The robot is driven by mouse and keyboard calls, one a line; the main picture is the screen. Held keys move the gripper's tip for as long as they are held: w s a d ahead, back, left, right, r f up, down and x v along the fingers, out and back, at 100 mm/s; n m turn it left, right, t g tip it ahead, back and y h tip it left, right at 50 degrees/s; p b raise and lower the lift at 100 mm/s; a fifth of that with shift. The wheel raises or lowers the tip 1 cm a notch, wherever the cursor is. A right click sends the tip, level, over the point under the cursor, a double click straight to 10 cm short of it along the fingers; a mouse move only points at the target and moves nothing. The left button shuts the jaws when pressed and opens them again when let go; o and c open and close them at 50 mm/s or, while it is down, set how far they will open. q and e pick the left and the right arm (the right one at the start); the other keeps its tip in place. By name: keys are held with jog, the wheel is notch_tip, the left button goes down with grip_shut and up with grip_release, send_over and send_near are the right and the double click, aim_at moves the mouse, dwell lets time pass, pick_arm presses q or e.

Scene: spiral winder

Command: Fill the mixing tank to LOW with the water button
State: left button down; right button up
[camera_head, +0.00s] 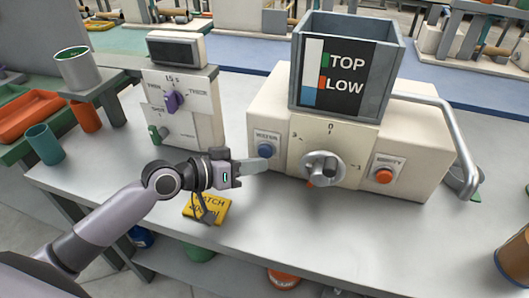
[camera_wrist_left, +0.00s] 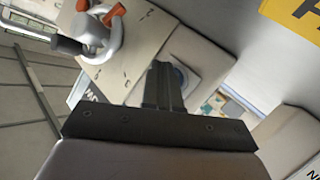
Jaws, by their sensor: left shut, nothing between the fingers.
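The mixing tank (camera_head: 392,75) is a grey open box on a cream machine. Its front gauge (camera_head: 313,72) has a green mark by TOP and an orange mark by LOW. Blue fills the bottom of the gauge strip, its top near the lower part of the orange mark. The blue button (camera_head: 265,150) sits on the machine's left front panel; its label is too blurred to read surely. My left gripper (camera_head: 264,165) is shut and empty, its tips just below the button in the head view. In the wrist view the fingers (camera_wrist_left: 162,85) partly cover the button's plate; contact cannot be told.
A grey dial (camera_head: 323,168) and an orange button (camera_head: 383,176) are to the right on the machine. A control box (camera_head: 205,105) with a purple knob stands left.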

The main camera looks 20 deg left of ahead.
pick_arm(q)
jog(key=shift+w, duration=0.15)
jog(key=shift+w, duration=0.25)
jog(key=shift+w+b, duration=0.4)
jog(key=shift+w, duration=0.05)
dwell(1.3)
jog(key=shift+s, duration=0.15)
dwell(1.4)
jog(key=shift+s+r+p, duration=0.1)
jog(key=shift+s+p, duration=0.1)
jog(key=shift+p, duration=0.1)
jog(key=shift+s, duration=0.5)
